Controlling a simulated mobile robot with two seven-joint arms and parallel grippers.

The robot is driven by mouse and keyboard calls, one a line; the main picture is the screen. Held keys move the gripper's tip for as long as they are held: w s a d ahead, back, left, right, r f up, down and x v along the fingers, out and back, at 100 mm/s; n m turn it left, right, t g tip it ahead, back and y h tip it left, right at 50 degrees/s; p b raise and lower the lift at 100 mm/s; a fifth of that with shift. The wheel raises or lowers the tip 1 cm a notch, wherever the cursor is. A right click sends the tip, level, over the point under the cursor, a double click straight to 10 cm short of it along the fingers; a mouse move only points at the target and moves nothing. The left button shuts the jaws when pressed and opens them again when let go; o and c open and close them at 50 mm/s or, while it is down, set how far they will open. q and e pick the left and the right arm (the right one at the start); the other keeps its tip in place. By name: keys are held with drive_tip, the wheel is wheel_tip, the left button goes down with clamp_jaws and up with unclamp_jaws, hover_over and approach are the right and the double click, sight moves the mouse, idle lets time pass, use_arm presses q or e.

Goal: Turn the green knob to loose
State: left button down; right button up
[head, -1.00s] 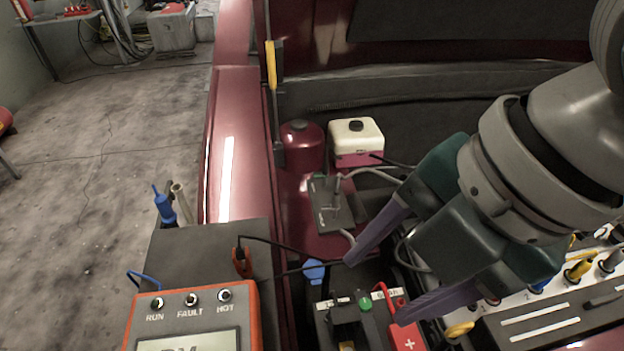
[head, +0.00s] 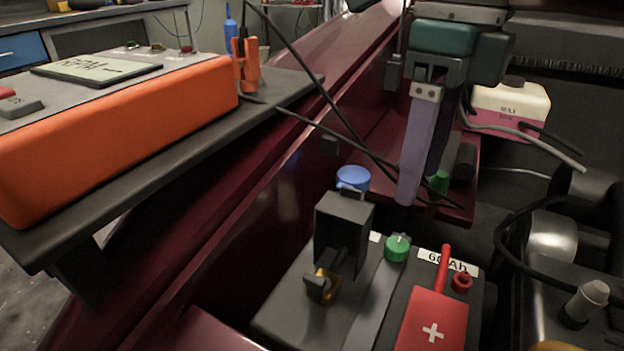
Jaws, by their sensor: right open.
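The green knob (head: 398,249) sits on top of the dark battery (head: 318,322), between a black clamp-like part (head: 343,232) and the red cover with a white cross (head: 432,325). My right gripper (head: 420,190) points down from the upper right, with its purple fingers apart and nothing seen between them. Its fingertips appear above and beyond the knob in the picture, apart from it. A second small green piece (head: 439,182) shows beside the fingers on the maroon ledge, partly hidden by them. My left gripper is not in view.
An orange-cased meter (head: 120,130) rests on a dark shelf at the left. Black cables cross from an orange clip (head: 246,66) past the fingers. A blue cap (head: 352,179) stands behind the battery. A white reservoir (head: 511,105) is at the back right.

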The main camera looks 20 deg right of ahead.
sight(399, 244)
drive_tip(key=f+b, duration=0.1)
drive_tip(key=f, duration=0.5)
drive_tip(key=f+b, duration=0.1)
drive_tip(key=f, duration=0.2)
drive_tip(key=shift+a+f+b, duration=0.25)
drive_tip(key=shift+a+b, duration=0.05)
drive_tip(key=c, duration=0.4)
clamp_jaws()
